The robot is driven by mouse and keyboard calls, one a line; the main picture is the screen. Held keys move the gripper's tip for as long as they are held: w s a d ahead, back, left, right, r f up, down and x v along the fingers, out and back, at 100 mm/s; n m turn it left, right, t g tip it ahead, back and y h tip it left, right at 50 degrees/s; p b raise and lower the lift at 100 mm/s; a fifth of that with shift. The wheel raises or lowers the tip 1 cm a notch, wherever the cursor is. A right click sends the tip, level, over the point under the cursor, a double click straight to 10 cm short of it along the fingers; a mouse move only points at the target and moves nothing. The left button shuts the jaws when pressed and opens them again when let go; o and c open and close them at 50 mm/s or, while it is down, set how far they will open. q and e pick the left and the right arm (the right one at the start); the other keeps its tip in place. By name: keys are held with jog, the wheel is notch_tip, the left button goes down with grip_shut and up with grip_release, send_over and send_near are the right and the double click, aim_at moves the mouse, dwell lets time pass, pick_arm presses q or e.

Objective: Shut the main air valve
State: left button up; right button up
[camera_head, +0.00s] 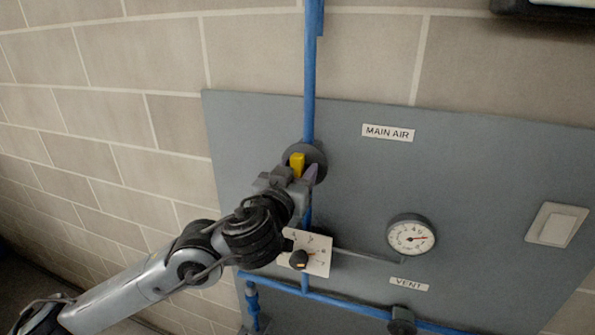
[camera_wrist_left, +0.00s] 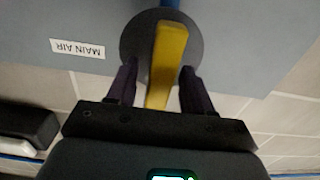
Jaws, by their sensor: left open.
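The main air valve has a yellow handle (camera_head: 297,163) on a dark round base (camera_head: 318,160), set in the vertical blue pipe (camera_head: 309,80). The "MAIN AIR" label (camera_head: 388,133) is to its right on the grey panel. My left gripper (camera_head: 301,174) is at the valve. In the left wrist view the yellow handle (camera_wrist_left: 167,60) stands between the two dark fingers of the open left gripper (camera_wrist_left: 160,88), with a gap on each side. In the head view the gripper hides the lower part of the handle. My right gripper is not in view.
The panel (camera_head: 350,200) also carries a pressure gauge (camera_head: 411,234), a "VENT" label (camera_head: 409,284) above a dark fitting (camera_head: 402,320), a dial plate with a black knob (camera_head: 300,259), and a white switch (camera_head: 557,224). A blue pipe (camera_head: 345,302) runs along the bottom.

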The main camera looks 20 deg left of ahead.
pick_arm(q)
jog(key=shift+w, duration=0.15)
grip_shut()
dwell(0.4)
